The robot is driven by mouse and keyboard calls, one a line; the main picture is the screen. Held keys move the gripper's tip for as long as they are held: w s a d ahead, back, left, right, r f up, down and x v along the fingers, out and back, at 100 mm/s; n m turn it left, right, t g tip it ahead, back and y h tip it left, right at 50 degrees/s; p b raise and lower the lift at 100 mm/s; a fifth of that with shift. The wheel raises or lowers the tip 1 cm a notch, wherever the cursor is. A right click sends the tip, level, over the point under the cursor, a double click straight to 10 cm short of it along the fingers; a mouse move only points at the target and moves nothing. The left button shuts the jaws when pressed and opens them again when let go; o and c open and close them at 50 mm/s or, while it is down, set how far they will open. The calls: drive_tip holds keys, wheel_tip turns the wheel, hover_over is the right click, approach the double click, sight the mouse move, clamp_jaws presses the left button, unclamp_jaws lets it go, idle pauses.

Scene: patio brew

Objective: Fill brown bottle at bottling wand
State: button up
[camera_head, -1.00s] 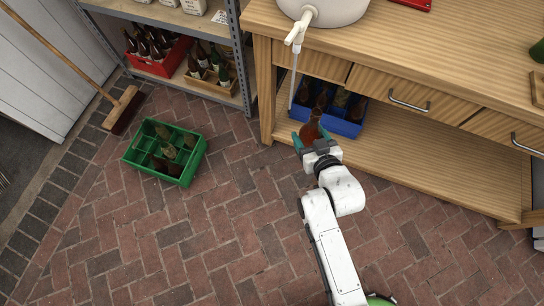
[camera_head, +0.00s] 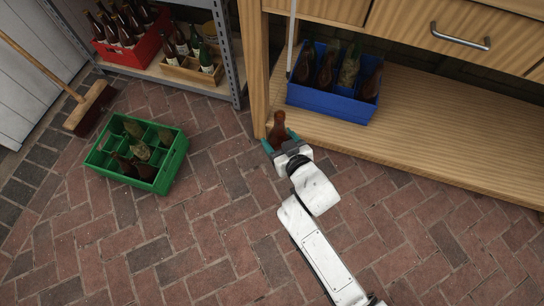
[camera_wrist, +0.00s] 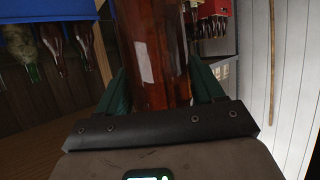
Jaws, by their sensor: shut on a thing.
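My gripper (camera_head: 280,142) is shut on a brown bottle (camera_head: 279,124), held neck up in front of the bench's left leg. In the wrist view the brown bottle (camera_wrist: 150,55) fills the space between the green fingers of my gripper (camera_wrist: 158,90). The bottling wand (camera_head: 292,35) hangs down at the top of the head view, above and a little right of the held bottle, and apart from it. The wand's upper end is out of view. Whether the bottle holds any liquid cannot be told.
A blue crate (camera_head: 330,104) with several bottles stands on the bench's lower shelf (camera_head: 430,135). A green crate (camera_head: 170,172) with several bottles sits on the brick floor. A metal rack (camera_head: 226,50) holds a red crate (camera_head: 135,56) and a wooden crate (camera_head: 190,72). A broom (camera_head: 88,108) leans left.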

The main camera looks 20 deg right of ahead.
sight(290, 54)
drive_tip(key=f+b, duration=0.1)
drive_tip(key=a+f+b, duration=0.1)
drive_tip(key=f, duration=0.1)
drive_tip(key=w+f+b, duration=0.1)
drive_tip(key=f, duration=0.1)
drive_tip(key=shift+a+b, duration=0.3)
drive_tip(key=shift+b, duration=0.05)
drive_tip(key=shift+w+d+r+p, duration=0.25)
drive_tip(key=shift+w+d+p, duration=0.2)
drive_tip(key=shift+w+p, duration=0.25)
drive_tip(key=w+d+p, duration=0.2)
drive_tip(key=w+d, duration=0.4)
drive_tip(key=w, duration=0.3)
drive_tip(key=shift+d+f+p, duration=0.2)
drive_tip(key=shift+d+p, duration=0.1)
drive_tip(key=shift+d, duration=0.05)
drive_tip(key=shift+r, duration=0.2)
drive_tip(key=shift+r+p, duration=2.7)
drive_tip(key=shift+r, duration=0.15)
drive_tip(key=shift+r+p, duration=7.65)
drive_tip(key=shift+r, duration=1.2)
